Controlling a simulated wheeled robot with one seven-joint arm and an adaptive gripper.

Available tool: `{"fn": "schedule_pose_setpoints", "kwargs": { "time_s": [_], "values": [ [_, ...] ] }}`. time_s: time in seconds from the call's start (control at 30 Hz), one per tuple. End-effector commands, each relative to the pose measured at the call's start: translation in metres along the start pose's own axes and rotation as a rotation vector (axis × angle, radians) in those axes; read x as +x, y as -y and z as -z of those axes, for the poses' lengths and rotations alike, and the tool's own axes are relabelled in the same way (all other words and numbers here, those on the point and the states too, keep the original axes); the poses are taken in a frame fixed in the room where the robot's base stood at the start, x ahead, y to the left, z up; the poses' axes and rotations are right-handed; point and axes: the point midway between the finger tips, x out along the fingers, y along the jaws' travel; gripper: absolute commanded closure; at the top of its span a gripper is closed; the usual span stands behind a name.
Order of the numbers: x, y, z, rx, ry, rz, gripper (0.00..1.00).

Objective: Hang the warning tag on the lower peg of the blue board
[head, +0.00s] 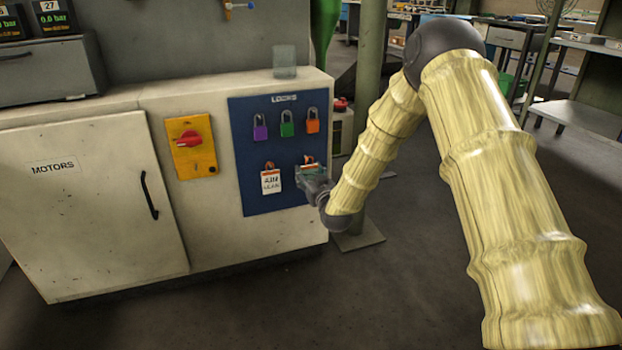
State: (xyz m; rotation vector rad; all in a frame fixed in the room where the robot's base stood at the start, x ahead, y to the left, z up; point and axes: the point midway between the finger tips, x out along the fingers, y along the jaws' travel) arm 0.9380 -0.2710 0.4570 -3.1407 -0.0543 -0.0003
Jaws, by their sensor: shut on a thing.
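The blue board (245,150) is on the front of the pale cabinet, at its right end. My gripper (304,184) is in front of the lower right part of the board. It is shut on a small tag with an orange top (309,166), which I take to be the warning tag. The gripper hides most of this tag, and I cannot tell whether it touches a peg. A white tag with an orange top and dark print (271,181) hangs on the board to the left of my gripper. The lower peg behind the held tag is hidden.
Purple (260,132), green (287,129) and orange (312,126) padlocks hang in the board's upper row. A yellow panel with a red rotary switch (190,139) is to the left. A clear cup (285,62) stands on the cabinet top. A green post (366,110) stands behind my arm.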

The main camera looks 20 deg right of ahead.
Motion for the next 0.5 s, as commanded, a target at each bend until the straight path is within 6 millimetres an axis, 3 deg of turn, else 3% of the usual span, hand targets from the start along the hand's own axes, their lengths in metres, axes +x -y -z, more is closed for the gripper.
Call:
{"fn": "schedule_pose_setpoints", "kwargs": {
  "time_s": [0.5],
  "values": [
    [0.021, 0.000, -0.006, 0.000, 0.000, 0.000, 0.64]
  ]
}}
